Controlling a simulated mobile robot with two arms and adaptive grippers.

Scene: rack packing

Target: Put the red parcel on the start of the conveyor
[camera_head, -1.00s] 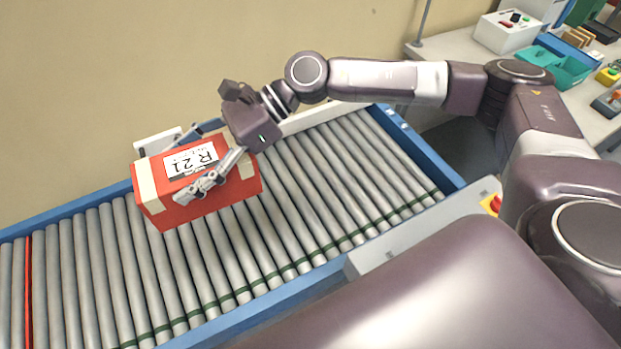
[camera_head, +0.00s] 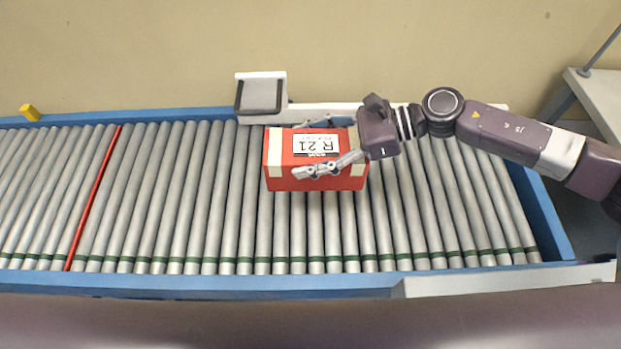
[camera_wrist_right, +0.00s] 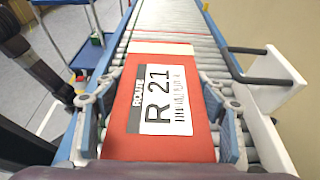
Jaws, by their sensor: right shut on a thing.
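The red parcel (camera_head: 292,180) has pale tape bands and a white label reading R 21. It shows over the rollers of the conveyor (camera_head: 225,200), right of the red line across them. My right gripper (camera_head: 322,150) is shut on the parcel, with a finger on each side of it. In the right wrist view the parcel (camera_wrist_right: 120,147) fills the space between the fingers. Whether its underside touches the rollers is hidden. My left gripper is not in view.
A yellow block (camera_head: 29,111) sits on the far rail at the left. The rollers left of the parcel are bare. A grey table (camera_head: 598,100) stands at the right.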

